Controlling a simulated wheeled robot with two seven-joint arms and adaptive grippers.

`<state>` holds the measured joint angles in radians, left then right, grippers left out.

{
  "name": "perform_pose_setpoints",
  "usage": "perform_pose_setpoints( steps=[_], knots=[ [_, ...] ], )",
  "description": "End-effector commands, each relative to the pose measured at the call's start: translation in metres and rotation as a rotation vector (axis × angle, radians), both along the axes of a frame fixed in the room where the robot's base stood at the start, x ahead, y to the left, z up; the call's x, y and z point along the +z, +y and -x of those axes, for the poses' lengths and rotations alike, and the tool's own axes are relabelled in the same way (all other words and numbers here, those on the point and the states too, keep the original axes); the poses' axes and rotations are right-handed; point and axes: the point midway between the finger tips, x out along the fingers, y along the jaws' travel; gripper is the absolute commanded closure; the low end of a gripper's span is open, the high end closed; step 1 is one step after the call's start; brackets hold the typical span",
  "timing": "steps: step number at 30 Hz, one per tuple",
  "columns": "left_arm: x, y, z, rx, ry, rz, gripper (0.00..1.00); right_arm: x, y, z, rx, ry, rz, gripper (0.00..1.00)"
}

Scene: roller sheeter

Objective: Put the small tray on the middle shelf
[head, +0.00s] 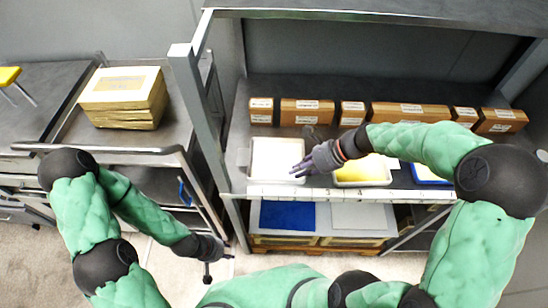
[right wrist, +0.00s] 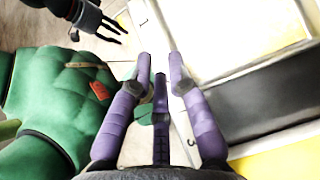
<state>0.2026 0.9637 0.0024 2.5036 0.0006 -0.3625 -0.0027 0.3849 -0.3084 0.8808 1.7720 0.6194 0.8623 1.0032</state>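A tray with a white inside (head: 277,160) lies on the shelf level behind the numbered front strip, at its left end. A tray with a yellow inside (head: 363,172) lies right of it, and a blue-and-white one (head: 429,174) further right. I cannot tell which is the small tray. My right gripper (head: 300,167) is open and empty, with fingers spread at the white tray's right side. In the right wrist view its purple fingers (right wrist: 161,65) hold nothing, beside the white surface (right wrist: 245,30). My left gripper (head: 212,262) is low, left of the rack, its fingers apart and empty.
The numbered front strip (head: 330,194) and left post (head: 196,110) of the rack bound the shelf. Several brown boxes (head: 308,112) line its back. Blue and grey sheets (head: 287,215) lie below. A cart at left carries a stack of boards (head: 122,97).

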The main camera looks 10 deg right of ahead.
Motion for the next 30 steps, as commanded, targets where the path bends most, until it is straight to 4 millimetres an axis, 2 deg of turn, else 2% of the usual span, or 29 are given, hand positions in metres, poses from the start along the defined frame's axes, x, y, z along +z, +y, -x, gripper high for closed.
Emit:
perform_pose_setpoints(
  steps=[4,13,21,30],
  knots=[
    [-0.010,0.000,0.000,0.000,0.000,0.000,0.65,-0.019,0.017,-0.004,0.003,0.001,-0.001,0.82],
    [-0.017,0.000,0.000,0.000,0.000,0.000,0.65,-0.033,0.032,-0.008,0.001,0.000,0.000,0.82],
    [-0.035,0.000,0.000,0.000,0.000,0.000,0.65,-0.058,0.059,-0.015,0.003,0.001,0.000,0.82],
    [-0.035,0.000,0.000,0.000,0.000,0.000,0.65,-0.061,0.064,-0.017,-0.001,0.001,0.001,0.82]
  ],
)
